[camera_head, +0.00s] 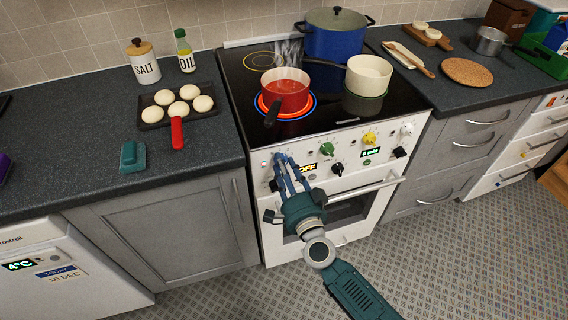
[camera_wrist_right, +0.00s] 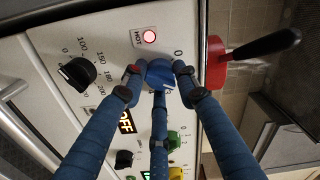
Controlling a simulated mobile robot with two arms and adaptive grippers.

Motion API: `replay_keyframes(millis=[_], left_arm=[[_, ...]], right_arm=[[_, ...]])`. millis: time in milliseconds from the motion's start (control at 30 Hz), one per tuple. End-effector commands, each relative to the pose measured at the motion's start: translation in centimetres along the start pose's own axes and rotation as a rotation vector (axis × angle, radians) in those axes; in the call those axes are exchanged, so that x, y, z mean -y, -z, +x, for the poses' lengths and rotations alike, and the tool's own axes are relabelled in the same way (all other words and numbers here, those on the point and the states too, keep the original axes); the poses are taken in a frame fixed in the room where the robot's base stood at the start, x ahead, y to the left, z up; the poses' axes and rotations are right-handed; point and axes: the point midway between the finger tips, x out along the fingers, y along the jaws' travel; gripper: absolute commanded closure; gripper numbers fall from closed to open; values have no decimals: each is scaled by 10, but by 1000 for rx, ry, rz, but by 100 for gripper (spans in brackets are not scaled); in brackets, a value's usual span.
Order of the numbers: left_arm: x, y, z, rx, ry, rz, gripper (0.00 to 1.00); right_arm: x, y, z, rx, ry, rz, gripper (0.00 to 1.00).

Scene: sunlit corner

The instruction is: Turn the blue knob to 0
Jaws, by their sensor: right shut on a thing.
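The blue knob (camera_wrist_right: 161,73) is on the white stove panel (camera_wrist_right: 110,50), between the fingertips of my right gripper (camera_wrist_right: 160,76). The gripper is shut on the knob. A red HOT light (camera_wrist_right: 149,36) is lit near it. My left gripper is not in view.
A red saucepan (camera_head: 286,92) stands on a glowing ring, its black handle overhanging towards the panel. A black dial (camera_wrist_right: 77,73), a green knob (camera_head: 326,148), a yellow knob (camera_head: 369,138) and a white knob (camera_head: 406,129) share the panel. The oven door handle (camera_head: 350,190) is below.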

Motion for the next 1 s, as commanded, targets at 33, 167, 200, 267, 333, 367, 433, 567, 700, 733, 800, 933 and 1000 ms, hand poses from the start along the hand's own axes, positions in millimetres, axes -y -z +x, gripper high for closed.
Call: replay_keyframes(millis=[33,167,200,267,333,367,433,567,700,733,800,933,1000], left_arm=[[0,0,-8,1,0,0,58],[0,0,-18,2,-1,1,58],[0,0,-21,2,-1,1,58],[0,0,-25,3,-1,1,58],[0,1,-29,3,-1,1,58],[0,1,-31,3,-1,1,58],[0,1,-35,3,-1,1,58],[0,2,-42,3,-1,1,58],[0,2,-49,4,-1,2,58],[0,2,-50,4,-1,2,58],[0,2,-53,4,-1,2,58],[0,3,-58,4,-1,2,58],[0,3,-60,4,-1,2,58]], right_arm=[[3,1,0,1,-3,-40,96],[3,1,0,2,-4,-159,96],[2,0,0,2,-4,-198,96],[2,0,-1,2,-3,-255,96],[2,0,-1,2,-4,-321,96],[2,0,-1,2,-4,-349,96],[1,0,-1,2,-4,-417,96],[1,0,-1,2,-4,-541,96],[1,0,-1,3,-3,-673,96],[1,0,-1,2,-3,-701,96],[1,0,-1,2,-3,-768,96],[1,0,0,2,-2,-883,96],[0,0,0,3,-3,-941,96]])
